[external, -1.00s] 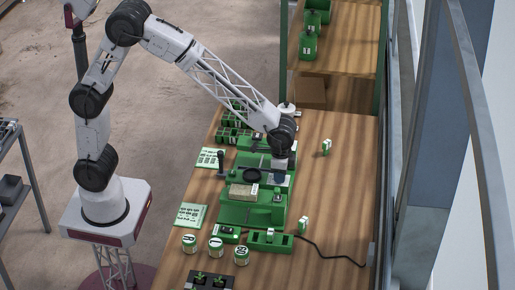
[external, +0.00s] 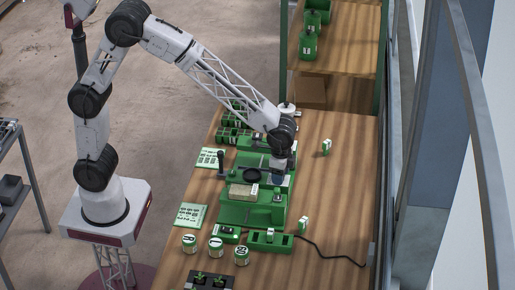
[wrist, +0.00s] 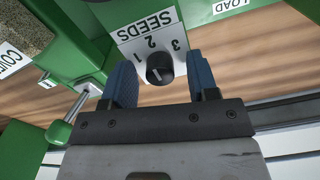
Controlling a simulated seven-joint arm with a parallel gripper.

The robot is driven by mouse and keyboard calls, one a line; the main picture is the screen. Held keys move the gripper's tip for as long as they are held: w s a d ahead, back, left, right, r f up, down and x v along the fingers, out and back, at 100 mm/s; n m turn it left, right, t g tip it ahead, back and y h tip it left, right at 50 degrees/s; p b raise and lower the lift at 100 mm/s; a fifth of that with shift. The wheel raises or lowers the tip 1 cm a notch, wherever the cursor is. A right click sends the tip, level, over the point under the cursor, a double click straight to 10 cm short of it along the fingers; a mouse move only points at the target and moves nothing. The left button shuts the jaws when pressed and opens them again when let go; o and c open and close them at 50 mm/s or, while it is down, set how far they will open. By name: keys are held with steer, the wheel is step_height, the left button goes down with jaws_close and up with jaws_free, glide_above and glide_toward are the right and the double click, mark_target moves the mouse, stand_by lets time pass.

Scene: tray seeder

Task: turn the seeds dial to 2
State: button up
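The seeds dial (wrist: 159,68) is a small dark round knob with a pale mark, in the wrist view. It sits on a white plate (wrist: 150,35) lettered SEEDS with 1, 2 and 3, seen upside down. Which number the mark points at I cannot tell for sure. My gripper (wrist: 161,66) is open, its two blue fingers on either side of the knob in the picture, with gaps showing. I cannot tell whether the fingertips are level with it. In the external view my gripper (external: 278,179) is over the right side of the green seeder (external: 236,213), hiding the dial.
A green-handled lever (wrist: 68,124) is left of my gripper in the wrist view. A LOAD label (wrist: 229,6) is at the upper right. In the external view a tan block (external: 243,191) lies on the seeder. The wooden table (external: 335,200) is mostly clear to the right.

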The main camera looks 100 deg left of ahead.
steer(key=shift+r, duration=0.1)
steer(key=shift+r, duration=3.8)
steer(key=shift+s, duration=0.1)
steer(key=shift+s+r, duration=0.15)
steer(key=s+r+n+t, duration=0.1)
steer(key=s+r, duration=0.3)
steer(key=s, duration=0.6)
steer(key=s+r, duration=0.4)
steer(key=s, duration=0.5)
steer(key=s+f+n+t, duration=0.1)
steer(key=s, duration=2.1)
steer(key=shift+d+f+t, duration=0.2)
steer(key=shift+f+t, duration=0.1)
steer(key=shift+f, duration=0.05)
